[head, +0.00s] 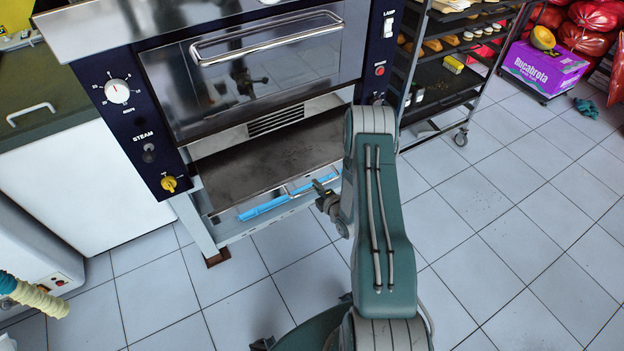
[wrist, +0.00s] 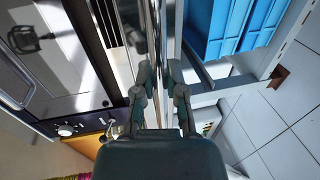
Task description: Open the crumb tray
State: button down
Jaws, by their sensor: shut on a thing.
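The crumb tray (head: 262,165) is a wide, dark, flat tray low under the oven door. In the head view it stands out in front of the oven's vent slots, with its dark top showing. A thin silver bar (head: 302,187) runs along its front edge. My gripper (head: 328,193) is at the right part of that front edge, partly hidden behind my arm. In the wrist view my gripper (wrist: 160,76) has its fingers closed on the tray's front bar, whose exact hold is hard to make out.
Blue crates (wrist: 228,28) sit below the tray, inside the stand. The oven door (head: 265,70) with its long handle is above. A rack of bread (head: 440,75) stands at the right, with a purple box (head: 545,66) beyond. The tiled floor in front is clear.

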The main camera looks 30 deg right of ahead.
jog(key=s, duration=0.5)
jog(key=shift+s+f, duration=0.25)
jog(key=shift+s, duration=0.05)
jog(key=c, duration=0.7)
grip_release()
jog(key=shift+w, duration=0.1)
jog(key=shift+r, duration=0.1)
jog(key=shift+d, duration=0.1)
jog(key=v, duration=1.2)
